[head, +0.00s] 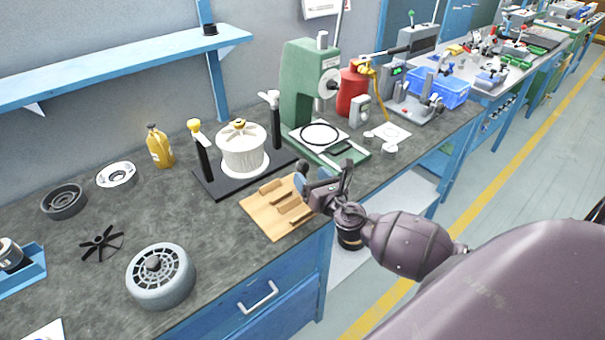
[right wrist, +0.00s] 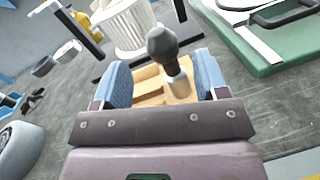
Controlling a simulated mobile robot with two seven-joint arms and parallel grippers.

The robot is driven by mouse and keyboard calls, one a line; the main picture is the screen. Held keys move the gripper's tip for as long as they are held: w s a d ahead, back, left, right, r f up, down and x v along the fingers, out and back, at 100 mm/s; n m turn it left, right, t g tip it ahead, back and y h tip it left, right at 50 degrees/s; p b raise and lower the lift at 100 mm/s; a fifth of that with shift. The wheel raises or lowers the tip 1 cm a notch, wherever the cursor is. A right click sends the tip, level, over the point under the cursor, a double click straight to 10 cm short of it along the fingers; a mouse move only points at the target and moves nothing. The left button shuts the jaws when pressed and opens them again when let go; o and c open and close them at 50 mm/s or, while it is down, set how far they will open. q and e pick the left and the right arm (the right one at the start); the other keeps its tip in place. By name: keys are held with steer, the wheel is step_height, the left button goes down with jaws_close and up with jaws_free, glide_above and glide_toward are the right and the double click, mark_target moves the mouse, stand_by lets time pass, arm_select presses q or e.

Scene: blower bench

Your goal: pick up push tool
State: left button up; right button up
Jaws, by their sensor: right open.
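The push tool, with a dark rounded knob (right wrist: 162,43) and a pale metal collar (right wrist: 178,83), stands up from the wooden holder in the right wrist view. The wooden holder (head: 262,220) lies at the front edge of the bench in the head view. My left gripper is not in view.
A black press base with a white pleated filter (head: 242,152) stands behind the holder. A green arbor press (head: 303,85) stands behind and to the right. A grey blower housing (head: 160,277) and black impeller (head: 102,243) lie left. The bench between them is clear.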

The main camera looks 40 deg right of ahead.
mark_target(306, 170)
steer(key=shift+w+d, duration=0.2)
steer(key=shift+w, duration=1.1)
steer(key=shift+w+d, duration=0.15)
steer(key=shift+w, duration=1.15)
steer(key=c, duration=1.1)
steer(key=shift+o, duration=0.2)
